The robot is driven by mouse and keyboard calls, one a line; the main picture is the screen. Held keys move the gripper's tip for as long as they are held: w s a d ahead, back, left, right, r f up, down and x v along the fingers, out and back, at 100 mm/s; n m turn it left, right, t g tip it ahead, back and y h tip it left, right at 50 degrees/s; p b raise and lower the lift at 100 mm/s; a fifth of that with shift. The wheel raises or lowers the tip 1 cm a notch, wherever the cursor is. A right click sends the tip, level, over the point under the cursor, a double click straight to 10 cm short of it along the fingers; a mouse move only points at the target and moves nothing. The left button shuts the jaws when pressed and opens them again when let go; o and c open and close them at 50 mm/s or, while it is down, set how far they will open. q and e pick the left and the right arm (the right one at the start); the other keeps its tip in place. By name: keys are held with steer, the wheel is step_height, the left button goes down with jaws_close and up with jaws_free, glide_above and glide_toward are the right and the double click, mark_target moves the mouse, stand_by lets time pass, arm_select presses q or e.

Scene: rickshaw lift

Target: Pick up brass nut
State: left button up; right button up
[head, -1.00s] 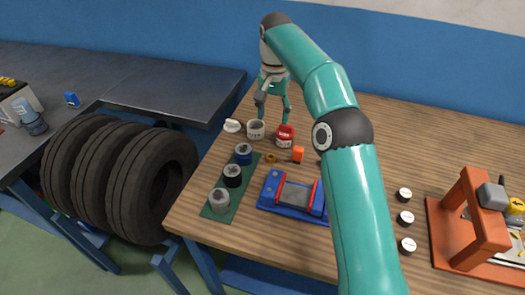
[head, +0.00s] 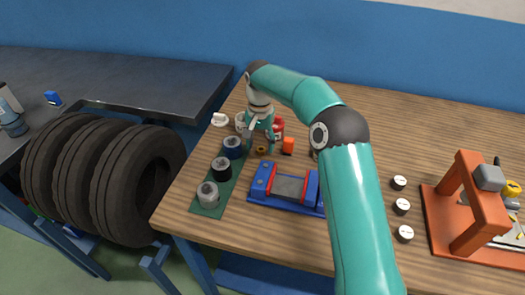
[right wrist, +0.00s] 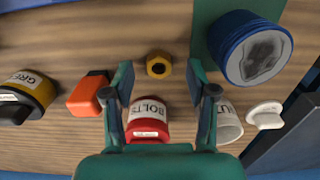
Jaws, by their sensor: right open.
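The brass nut (head: 262,150) is a small ring lying flat on the wooden table. In the right wrist view the nut (right wrist: 159,65) lies ahead of and between the two fingertips, apart from both. My right gripper (head: 260,146) is open and points down just above the nut; in the right wrist view its fingers (right wrist: 165,80) stand wide apart with nothing held. My left gripper is not in either view.
A red "BOLTS" can (right wrist: 148,120) stands close between the fingers in the right wrist view. An orange block (head: 288,145), a blue can (head: 233,147) and a blue fixture (head: 262,186) are near the nut. Tires (head: 100,175) stand left of the table.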

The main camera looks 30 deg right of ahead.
steer(key=shift+f, duration=0.9)
steer(key=shift+c, duration=0.3)
jaws_close()
steer(key=shift+r, duration=0.15)
step_height(320, 180, up, 12)
steer(key=p, duration=0.3)
step_height(320, 180, up, 8)
steer(key=p, duration=0.4)
glide_above(260, 149)
steer(key=shift+s, duration=0.15)
